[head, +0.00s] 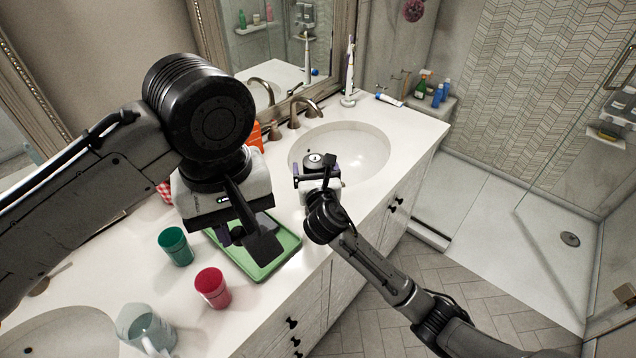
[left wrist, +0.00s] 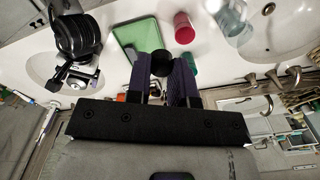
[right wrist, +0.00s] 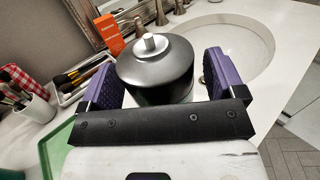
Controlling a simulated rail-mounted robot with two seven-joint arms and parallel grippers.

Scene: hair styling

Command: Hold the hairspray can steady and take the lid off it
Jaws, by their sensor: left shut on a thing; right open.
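The hairspray can (right wrist: 157,78) is dark and rounded, with a silver nozzle showing on its top. It also shows near the sink in the head view (head: 314,158). My right gripper (right wrist: 165,85) is open, its purple fingers on either side of the can with visible gaps. The gripper also shows in the head view (head: 318,178). The can's base is hidden. My left gripper (head: 243,236) is above the green tray, apart from the can. It is shut on a small black round piece, seemingly the lid (left wrist: 161,64), between its purple fingers.
The green tray (head: 284,251) lies on the white counter. A green cup (head: 175,246), a red cup (head: 212,288) and a clear mug (head: 146,331) stand left of it. An orange box (right wrist: 108,36) and a brush holder (right wrist: 25,103) are behind. The sink basin (head: 345,147) is beyond the can.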

